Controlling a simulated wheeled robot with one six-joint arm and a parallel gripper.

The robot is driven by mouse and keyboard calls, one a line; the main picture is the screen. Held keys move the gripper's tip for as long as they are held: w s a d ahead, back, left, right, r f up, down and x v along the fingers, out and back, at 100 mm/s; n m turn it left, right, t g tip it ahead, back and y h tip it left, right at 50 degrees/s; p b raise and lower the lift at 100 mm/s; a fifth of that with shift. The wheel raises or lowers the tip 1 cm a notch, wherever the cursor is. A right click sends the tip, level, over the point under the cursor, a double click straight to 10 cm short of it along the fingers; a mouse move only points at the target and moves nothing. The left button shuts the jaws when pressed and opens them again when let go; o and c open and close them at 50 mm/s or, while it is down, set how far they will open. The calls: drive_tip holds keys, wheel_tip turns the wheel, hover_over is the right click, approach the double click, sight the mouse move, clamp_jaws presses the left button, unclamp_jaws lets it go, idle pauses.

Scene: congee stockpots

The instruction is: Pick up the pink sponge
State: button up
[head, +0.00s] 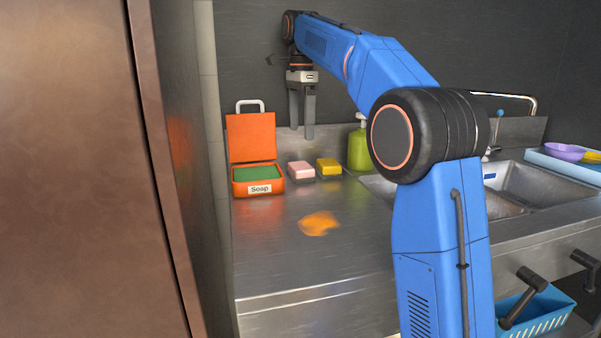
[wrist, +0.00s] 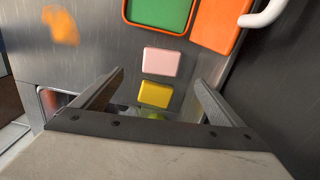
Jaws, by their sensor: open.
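The pink sponge (head: 301,170) lies on the steel counter in the head view, between an orange soap box and a yellow sponge. It also shows in the wrist view as a pale pink block (wrist: 162,62), above the yellow sponge. My gripper (head: 302,132) is open and empty, pointing down and held above the counter over the area of the sponges. In the wrist view its two fingers (wrist: 160,82) stand wide apart, with the yellow sponge between them and the pink sponge just beyond the fingertips. Nothing hides the pink sponge.
The yellow sponge (head: 328,168) is close beside the pink one. The orange soap box (head: 258,188), lid up, holds something green. A green bottle (head: 358,150) stands right, near the sink (head: 525,185). An orange stain (head: 319,223) marks the clear front counter.

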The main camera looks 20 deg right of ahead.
sight(301, 165)
wheel_tip(301, 165, down, 13)
drive_tip(key=shift+w+r, duration=0.1)
drive_tip(key=shift+w, duration=0.05)
idle(0.5)
drive_tip(key=c, duration=1.1)
drive_tip(key=shift+c, duration=0.2)
wheel_tip(301, 165, up, 18)
